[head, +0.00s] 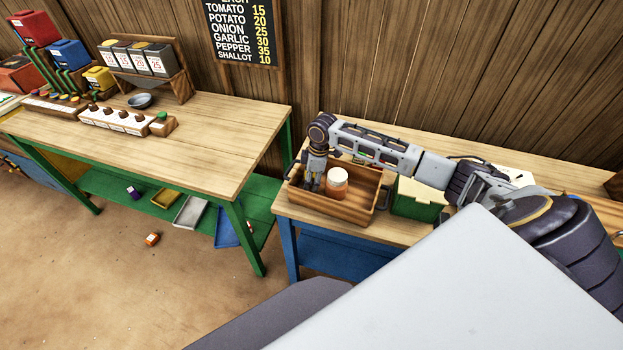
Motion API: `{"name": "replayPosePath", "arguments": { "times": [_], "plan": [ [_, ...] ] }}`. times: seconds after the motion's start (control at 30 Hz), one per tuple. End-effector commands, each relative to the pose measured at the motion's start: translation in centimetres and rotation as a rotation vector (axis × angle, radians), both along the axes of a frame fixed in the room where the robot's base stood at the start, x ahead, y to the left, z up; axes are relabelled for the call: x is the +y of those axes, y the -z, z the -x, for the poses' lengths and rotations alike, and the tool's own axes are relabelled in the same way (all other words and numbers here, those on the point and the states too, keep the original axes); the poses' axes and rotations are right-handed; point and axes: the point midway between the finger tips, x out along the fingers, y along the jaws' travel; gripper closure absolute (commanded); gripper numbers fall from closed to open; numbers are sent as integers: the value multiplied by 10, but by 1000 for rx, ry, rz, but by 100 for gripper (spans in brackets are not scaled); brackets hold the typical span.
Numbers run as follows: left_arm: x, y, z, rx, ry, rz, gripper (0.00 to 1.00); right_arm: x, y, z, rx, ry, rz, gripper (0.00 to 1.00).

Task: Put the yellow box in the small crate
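A wooden crate (345,219) stands on the front left part of the right table. My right gripper (312,187) points down into its left end, beside a jar (336,182) with a white lid and orange contents. The fingertips are small and dark, and I cannot tell whether they are open or shut or hold anything. A small yellow box (98,78) sits in the stepped rack at the far left, on the other table, well away from my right gripper. My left gripper is out of view.
A green box (416,201) with a pale top stands right of the crate. The left table (215,108) has a wide bare top at its right. A row of labelled bins (138,56) stands at its back. A small orange item (152,239) lies on the floor.

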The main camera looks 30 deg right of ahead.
Motion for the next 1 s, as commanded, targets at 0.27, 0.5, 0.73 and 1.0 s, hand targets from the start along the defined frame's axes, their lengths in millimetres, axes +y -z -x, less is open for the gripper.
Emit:
{"name": "replayPosePath", "arguments": {
  "times": [0.27, 0.5, 0.73, 1.0],
  "plan": [
    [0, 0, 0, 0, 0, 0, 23, 0, 0, 0, -1, 0, 1, 56],
    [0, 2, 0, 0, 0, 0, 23, -1, -8, 0, -2, 0, 0, 56],
    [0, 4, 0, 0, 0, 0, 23, -4, -33, 1, -4, -1, 0, 56],
    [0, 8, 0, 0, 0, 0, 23, -9, -72, 5, -3, 0, 1, 56]
  ]
}}
